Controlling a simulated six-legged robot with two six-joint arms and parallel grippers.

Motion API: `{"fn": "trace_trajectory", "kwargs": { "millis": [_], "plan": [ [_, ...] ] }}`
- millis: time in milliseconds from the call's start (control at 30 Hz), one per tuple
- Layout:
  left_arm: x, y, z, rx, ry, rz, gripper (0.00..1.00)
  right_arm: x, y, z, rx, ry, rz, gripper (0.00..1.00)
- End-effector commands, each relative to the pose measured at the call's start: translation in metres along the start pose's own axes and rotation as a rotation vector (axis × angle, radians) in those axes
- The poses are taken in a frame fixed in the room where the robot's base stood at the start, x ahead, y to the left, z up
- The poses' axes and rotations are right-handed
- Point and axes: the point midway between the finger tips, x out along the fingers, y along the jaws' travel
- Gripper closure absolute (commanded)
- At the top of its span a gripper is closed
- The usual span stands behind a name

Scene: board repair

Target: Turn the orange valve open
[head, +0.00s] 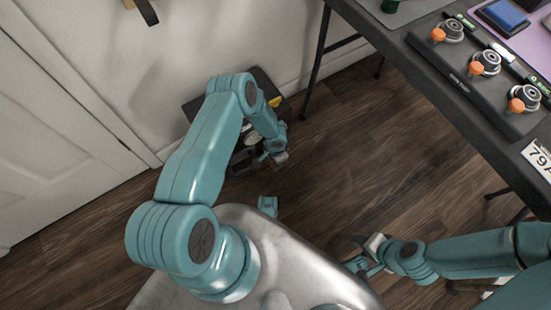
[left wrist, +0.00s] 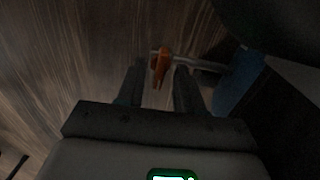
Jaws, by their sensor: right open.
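An orange valve handle (left wrist: 162,66) on a thin metal pipe shows in the dark left wrist view, ahead of my left gripper. My left gripper (left wrist: 158,80) has its two fingers apart, with the orange handle showing between their tips. I cannot tell whether it touches them. In the head view my left gripper (head: 275,157) points down near the floor by the wall, and the valve is hidden there. My right gripper (head: 366,256) is open and empty, low over the floor at the lower right.
A dark table (head: 400,38) at the upper right holds several items, including a black strip with metal knobs (head: 486,63) and orange tips, and a blue block (head: 502,16). A white door (head: 60,130) and wall stand at the left. Open wood floor (head: 330,170) lies between.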

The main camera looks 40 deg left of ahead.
Motion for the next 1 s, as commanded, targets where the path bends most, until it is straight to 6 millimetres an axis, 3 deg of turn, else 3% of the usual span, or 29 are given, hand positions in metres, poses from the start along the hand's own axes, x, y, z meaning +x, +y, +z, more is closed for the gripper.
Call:
{"fn": "trace_trajectory", "kwargs": {
  "millis": [300, 433, 767, 1000],
  "plan": [
    [0.004, -0.002, -0.001, 0.000, 0.000, 0.000, 0.64, 0.001, 0.001, -0.001, 0.001, 0.002, 0.000, 0.57],
    [0.003, -0.002, 0.000, 0.000, 0.000, 0.000, 1.00, 0.001, 0.001, -0.001, 0.001, 0.002, 0.000, 0.57],
    [0.003, -0.002, 0.000, -0.017, -0.001, 0.001, 1.00, -0.001, 0.000, 0.000, 0.000, 0.001, 0.000, 0.57],
    [0.001, -0.002, 0.000, -0.127, -0.001, 0.001, 1.00, -0.009, -0.005, 0.002, -0.005, -0.004, 0.000, 0.57]
  ]
}}
